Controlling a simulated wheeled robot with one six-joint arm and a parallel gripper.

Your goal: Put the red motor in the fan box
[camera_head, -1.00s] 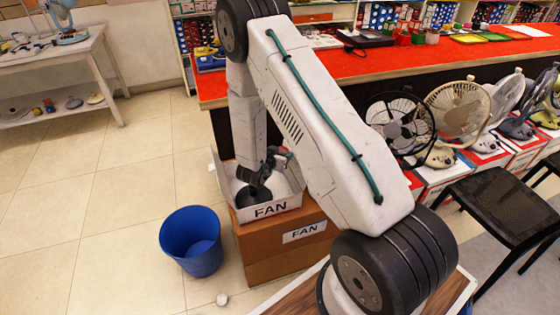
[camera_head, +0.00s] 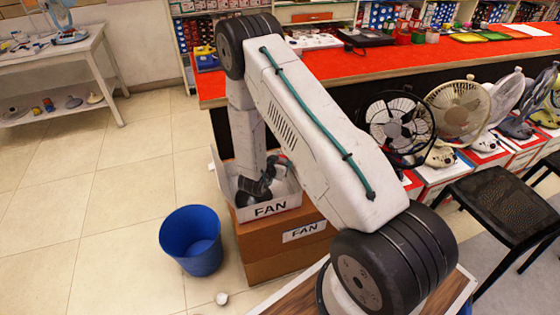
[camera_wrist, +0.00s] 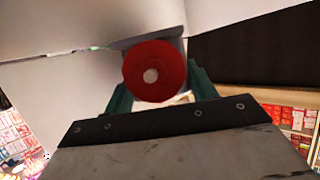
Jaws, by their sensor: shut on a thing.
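The fan box (camera_head: 271,209) is an open white carton with a FAN label. It stands on a closed brown carton beside the red counter. My gripper (camera_head: 258,186) reaches down inside the fan box, partly hidden by the arm and the carton walls. In the wrist view the red motor (camera_wrist: 135,72), round with a pale centre, sits between the green fingers of my gripper (camera_wrist: 161,88). The gripper is shut on it. A grey surface lies just behind the motor. The head view does not clearly show the motor, and I cannot tell whether it touches the box floor.
A blue bin (camera_head: 191,241) stands on the floor left of the cartons, with a small white object (camera_head: 222,298) near it. The red counter (camera_head: 300,75) runs behind. Several fans line the right side by a black stool (camera_head: 505,205). The floor at left is clear.

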